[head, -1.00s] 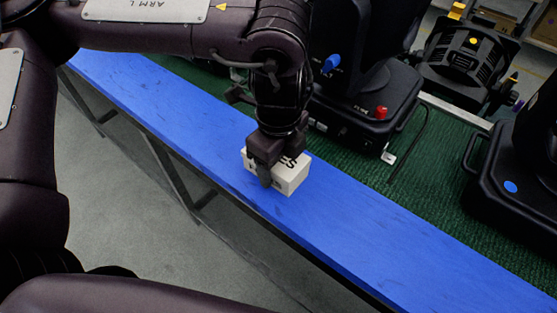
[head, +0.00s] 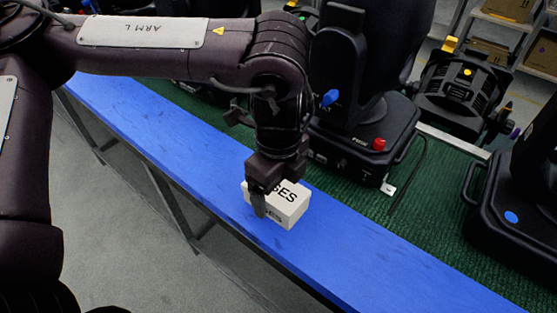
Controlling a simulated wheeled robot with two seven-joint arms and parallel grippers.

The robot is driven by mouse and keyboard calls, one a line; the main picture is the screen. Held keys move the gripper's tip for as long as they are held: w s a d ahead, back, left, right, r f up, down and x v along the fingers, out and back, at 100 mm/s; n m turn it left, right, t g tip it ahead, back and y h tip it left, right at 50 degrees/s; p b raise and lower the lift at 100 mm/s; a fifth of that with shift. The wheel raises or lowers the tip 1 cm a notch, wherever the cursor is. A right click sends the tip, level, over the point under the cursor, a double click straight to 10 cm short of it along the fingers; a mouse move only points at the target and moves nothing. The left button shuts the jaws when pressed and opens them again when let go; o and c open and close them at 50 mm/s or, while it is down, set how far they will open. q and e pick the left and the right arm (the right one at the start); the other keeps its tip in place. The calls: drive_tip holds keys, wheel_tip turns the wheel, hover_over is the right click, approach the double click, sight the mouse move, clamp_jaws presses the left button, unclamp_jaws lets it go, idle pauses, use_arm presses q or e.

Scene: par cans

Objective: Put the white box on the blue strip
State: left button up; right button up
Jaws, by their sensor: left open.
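The white box (head: 287,207) with black lettering sits on the blue strip (head: 370,257) along the table's near edge. My left gripper (head: 262,200) is open and comes down over the box's left part. One finger shows in front of the box's near left side; the other finger is hidden. I cannot tell whether the fingers touch the box. My right gripper is not in the head view.
A black moving-head light (head: 350,140) with a red knob stands on the green mat (head: 425,215) behind the strip. Another black fixture (head: 510,200) stands at the right. The strip is clear on both sides of the box.

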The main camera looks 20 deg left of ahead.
sight(278, 189)
use_arm(q)
wheel_tip(278, 189, up, 10)
drive_tip(key=shift+p, duration=0.3)
drive_tip(key=shift+f, duration=0.15)
